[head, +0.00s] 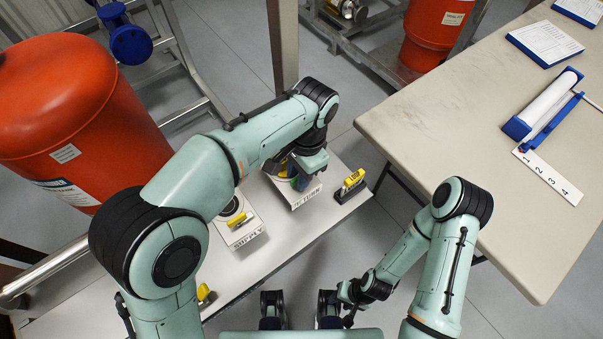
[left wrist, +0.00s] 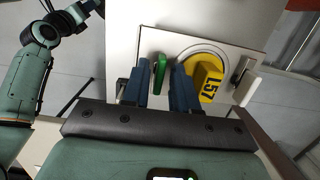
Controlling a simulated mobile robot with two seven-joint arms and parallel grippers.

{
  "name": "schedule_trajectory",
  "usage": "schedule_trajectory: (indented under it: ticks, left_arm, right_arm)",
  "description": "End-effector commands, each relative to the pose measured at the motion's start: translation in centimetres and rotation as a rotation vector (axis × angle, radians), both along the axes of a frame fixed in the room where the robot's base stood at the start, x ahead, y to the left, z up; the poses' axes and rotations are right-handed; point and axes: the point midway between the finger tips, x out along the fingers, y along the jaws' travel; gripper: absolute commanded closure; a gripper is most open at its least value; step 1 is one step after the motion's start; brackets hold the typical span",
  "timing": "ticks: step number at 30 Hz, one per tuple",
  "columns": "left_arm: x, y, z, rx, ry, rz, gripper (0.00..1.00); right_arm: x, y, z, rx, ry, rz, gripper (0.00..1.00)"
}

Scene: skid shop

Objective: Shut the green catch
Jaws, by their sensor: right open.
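The green catch (left wrist: 160,74) stands on a pale box (left wrist: 200,22) in the left wrist view, beside a yellow block marked L57 (left wrist: 207,78) on a round ring. My left gripper (left wrist: 159,90) is open, its two blue fingers on either side of the catch's lower part; I cannot tell whether either touches it. In the head view my left gripper (head: 306,172) is over the far labelled box (head: 300,196), and my arm hides most of the catch. My right gripper (head: 300,306) is open and empty at the bottom of the head view.
Another labelled box (head: 240,238) with a yellow piece stands nearer on the white bench (head: 285,246). A yellow tag on a dark stand (head: 350,186) is right of the far box. A large red tank (head: 75,110) is at left. A beige table (head: 440,110) holds papers at right.

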Motion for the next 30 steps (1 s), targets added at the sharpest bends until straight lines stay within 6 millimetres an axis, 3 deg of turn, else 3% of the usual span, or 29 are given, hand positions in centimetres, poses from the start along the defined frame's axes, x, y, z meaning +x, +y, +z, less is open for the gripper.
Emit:
schedule_trajectory:
  ticks: [1,2,9,19,30]
  left_arm:
    - [0.0,0.0,0.0,0.000,0.000,0.000,0.91]
    - [0.0,0.0,0.0,0.000,0.000,0.000,1.00]
    - [0.0,0.0,0.1,0.000,0.001,0.021,1.00]
    - [0.0,0.0,0.1,-0.001,0.001,0.280,1.00]
    - [0.0,0.0,0.1,0.000,0.000,0.317,1.00]
  right_arm:
    - [0.0,0.0,0.0,0.000,0.000,0.000,0.57]
    - [0.0,0.0,0.0,0.000,0.000,0.000,0.57]
    - [0.0,0.0,0.2,0.000,-0.001,0.000,0.57]
    - [0.5,0.0,1.4,0.000,-0.006,0.000,0.57]
    - [0.5,0.0,1.5,0.000,-0.006,0.000,0.57]
